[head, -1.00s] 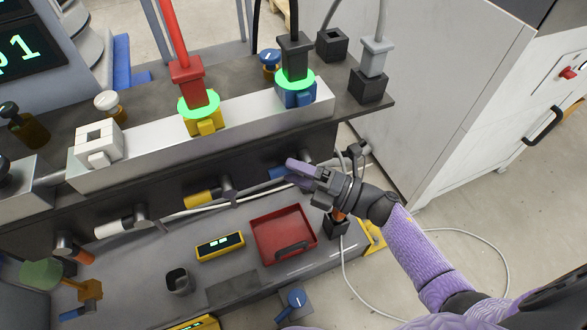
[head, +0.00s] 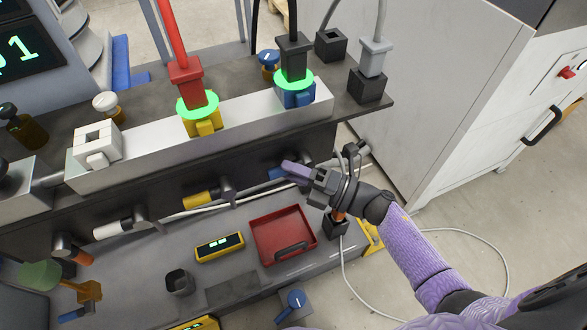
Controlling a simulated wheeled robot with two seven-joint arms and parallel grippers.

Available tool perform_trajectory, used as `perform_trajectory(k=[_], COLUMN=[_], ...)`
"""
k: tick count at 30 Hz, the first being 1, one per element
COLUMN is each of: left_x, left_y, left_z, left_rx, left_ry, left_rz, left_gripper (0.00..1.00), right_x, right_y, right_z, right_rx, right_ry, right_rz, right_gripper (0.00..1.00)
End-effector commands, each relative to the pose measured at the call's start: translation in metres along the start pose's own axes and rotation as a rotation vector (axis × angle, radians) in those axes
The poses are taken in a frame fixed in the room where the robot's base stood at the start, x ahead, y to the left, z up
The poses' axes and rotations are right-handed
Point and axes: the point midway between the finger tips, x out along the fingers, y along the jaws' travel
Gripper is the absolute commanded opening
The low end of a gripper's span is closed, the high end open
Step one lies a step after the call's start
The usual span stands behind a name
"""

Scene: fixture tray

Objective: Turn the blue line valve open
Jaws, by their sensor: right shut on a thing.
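The blue line valve has a blue handle (head: 277,173) on the front of the dark bench, at the right end of a row of valves. The handle points left along the pipe, and its right part is hidden behind my fingers. My right gripper (head: 295,169) comes in from the lower right and is shut on the blue handle. Its purple finger lies across the front of it. My left gripper is not in view.
A red tray (head: 262,255) lies below, beside a yellow meter (head: 219,246). A white cabinet (head: 440,90) stands at the right.

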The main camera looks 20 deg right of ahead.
Motion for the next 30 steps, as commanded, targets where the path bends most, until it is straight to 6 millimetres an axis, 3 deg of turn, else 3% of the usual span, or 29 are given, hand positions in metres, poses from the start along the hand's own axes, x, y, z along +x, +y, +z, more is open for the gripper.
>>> perform_trajectory(k=[15, 30], left_x=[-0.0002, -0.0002], left_y=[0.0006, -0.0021], left_z=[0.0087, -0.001], left_rx=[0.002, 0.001], left_ry=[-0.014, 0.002], left_rz=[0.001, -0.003], left_gripper=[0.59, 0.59], right_x=[-0.0004, -0.0005], right_y=[-0.0005, -0.0005], right_z=[0.0, 0.0001], right_rx=[0.001, -0.001], right_ry=[0.0, 0.0], right_rz=[-0.001, -0.004], right_gripper=[0.0, 0.0])
